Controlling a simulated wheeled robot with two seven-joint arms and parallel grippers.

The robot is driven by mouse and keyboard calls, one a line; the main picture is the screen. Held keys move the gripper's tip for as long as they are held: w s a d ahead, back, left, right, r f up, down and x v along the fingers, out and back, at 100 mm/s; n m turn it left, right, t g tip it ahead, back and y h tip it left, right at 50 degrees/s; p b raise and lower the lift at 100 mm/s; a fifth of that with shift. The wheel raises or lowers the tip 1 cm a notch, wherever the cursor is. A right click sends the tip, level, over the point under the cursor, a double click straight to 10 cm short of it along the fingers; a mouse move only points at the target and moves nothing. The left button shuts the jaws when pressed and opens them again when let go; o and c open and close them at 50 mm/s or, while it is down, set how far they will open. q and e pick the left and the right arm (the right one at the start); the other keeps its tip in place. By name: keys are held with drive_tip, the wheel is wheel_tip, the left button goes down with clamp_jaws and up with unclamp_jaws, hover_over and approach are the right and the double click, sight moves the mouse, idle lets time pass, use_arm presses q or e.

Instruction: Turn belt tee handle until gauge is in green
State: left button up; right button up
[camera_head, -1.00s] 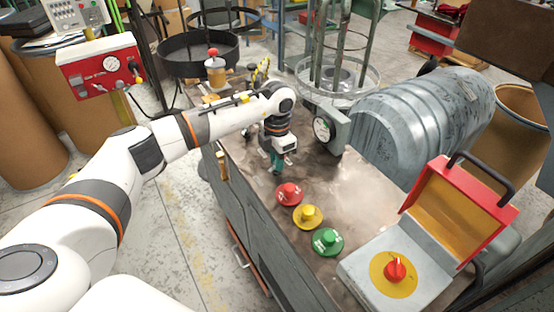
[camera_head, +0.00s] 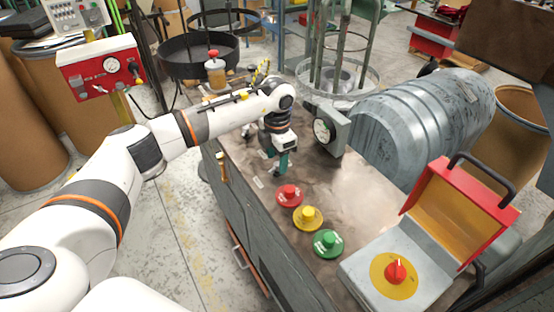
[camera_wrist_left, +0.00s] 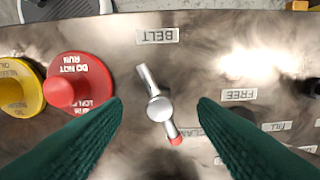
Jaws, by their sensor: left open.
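The tee handle (camera_wrist_left: 155,108), a silver crossbar on a round hub with one red tip, sits just below the BELT label (camera_wrist_left: 157,36) in the left wrist view. Its bar slants from upper left to lower right. My left gripper (camera_wrist_left: 160,112) is open, with one green finger on each side of the handle and a visible gap to both. In the head view my left gripper (camera_head: 275,166) hangs over the bench, and the handle is hidden or too small to tell. The round gauge (camera_head: 322,130) stands behind it; its needle is too small to read.
On the bench top (camera_head: 340,190) are a red knob (camera_head: 289,194), a yellow knob (camera_head: 307,217) and a green knob (camera_head: 327,242). The red knob is close to the left finger in the wrist view. A grey box with a raised red lid (camera_head: 440,195) stands at front right.

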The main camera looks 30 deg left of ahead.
sight(277, 163)
use_arm(q)
wheel_tip(277, 163, up, 11)
drive_tip(key=b, duration=0.1)
idle(0.3)
drive_tip(key=shift+r, duration=0.1)
drive_tip(key=shift+c, duration=1.2)
drive_tip(key=n+p, duration=0.1)
drive_tip(key=p, duration=0.3)
drive_tip(key=shift+r+p, duration=0.35)
wheel_tip(277, 163, down, 13)
drive_tip(key=shift+p, duration=1)
